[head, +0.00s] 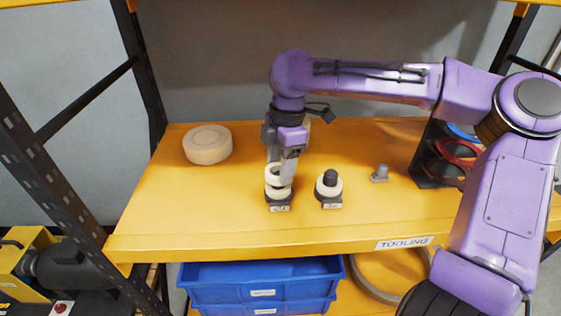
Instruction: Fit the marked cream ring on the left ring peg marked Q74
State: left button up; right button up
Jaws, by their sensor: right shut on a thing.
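My right gripper (279,172) reaches down over the left ring peg and is shut on a cream ring (273,178). The ring is at the left peg, low between the fingertips. The fingers cover part of it, and I cannot tell whether it is around the peg or just above it. The left peg's dark base (278,204) has a small label in front, too small to read. A pale ring-like band (278,191) shows just above this base. My left gripper is not in view.
The right peg (330,178) has a cream ring (328,190) around it. A large cream disc (207,145) lies at left. A grey fitting (380,173) and a dark rack with coloured rings (430,160) stand at right. The yellow shelf (180,210) is clear at front left.

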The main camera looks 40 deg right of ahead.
jog(key=shift+f+b, duration=0.3)
jog(key=shift+f, duration=0.55)
jog(key=o, duration=1.1)
notch_tip(320, 180, up, 7)
jog(key=p, duration=0.8)
jog(key=shift+s+r+p, duration=0.1)
jog(key=shift+r+p, duration=0.1)
jog(key=shift+p, duration=0.2)
jog(key=shift+s+a+r, duration=0.15)
